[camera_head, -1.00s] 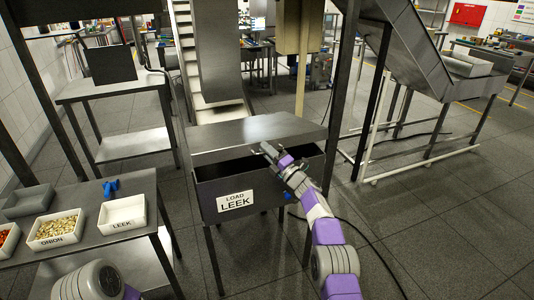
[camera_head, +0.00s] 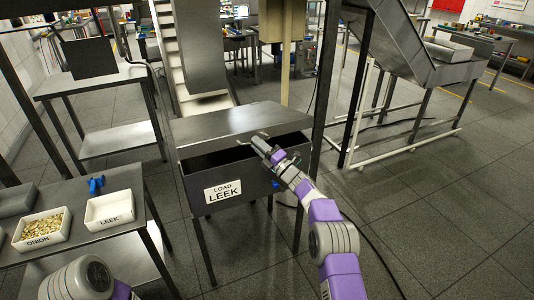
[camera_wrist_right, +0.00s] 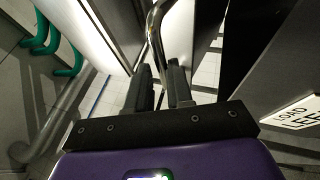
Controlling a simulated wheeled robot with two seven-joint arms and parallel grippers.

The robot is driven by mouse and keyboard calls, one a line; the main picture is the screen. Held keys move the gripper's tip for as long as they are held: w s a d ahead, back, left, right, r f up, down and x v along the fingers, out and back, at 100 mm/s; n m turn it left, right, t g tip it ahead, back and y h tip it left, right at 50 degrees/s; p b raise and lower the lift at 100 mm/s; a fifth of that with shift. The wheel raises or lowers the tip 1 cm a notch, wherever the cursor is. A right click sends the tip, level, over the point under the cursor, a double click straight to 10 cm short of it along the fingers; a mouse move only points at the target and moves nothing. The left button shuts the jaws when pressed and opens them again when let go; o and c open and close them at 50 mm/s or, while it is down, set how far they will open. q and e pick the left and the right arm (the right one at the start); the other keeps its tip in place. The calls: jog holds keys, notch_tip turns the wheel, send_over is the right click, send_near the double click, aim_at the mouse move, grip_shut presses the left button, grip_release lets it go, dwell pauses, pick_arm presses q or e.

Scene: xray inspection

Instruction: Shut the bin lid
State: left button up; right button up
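The grey metal bin (camera_head: 246,184) has a "LOAD LEEK" label on its front. Its flat lid (camera_head: 230,122) stands raised at the front, with a dark gap below its front edge. My right gripper (camera_head: 258,142) is at the middle of that front edge. In the right wrist view, its two dark fingers (camera_wrist_right: 160,85) stand close together, with a curved shiny bar handle (camera_wrist_right: 155,28) running in between them. The fingers look shut on the handle, though the contact is partly hidden. My left gripper is out of view; only part of my left arm shows at bottom left.
A table with a white LEEK tray (camera_head: 109,211) and an ONION tray (camera_head: 42,230) stands left of the bin. A dark post (camera_head: 323,85) rises by the bin's right side. A conveyor chute (camera_head: 395,40) is further right.

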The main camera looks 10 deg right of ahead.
jog(key=v, duration=0.4)
jog(key=shift+s+d+f, duration=0.15)
jog(key=shift+s, duration=0.05)
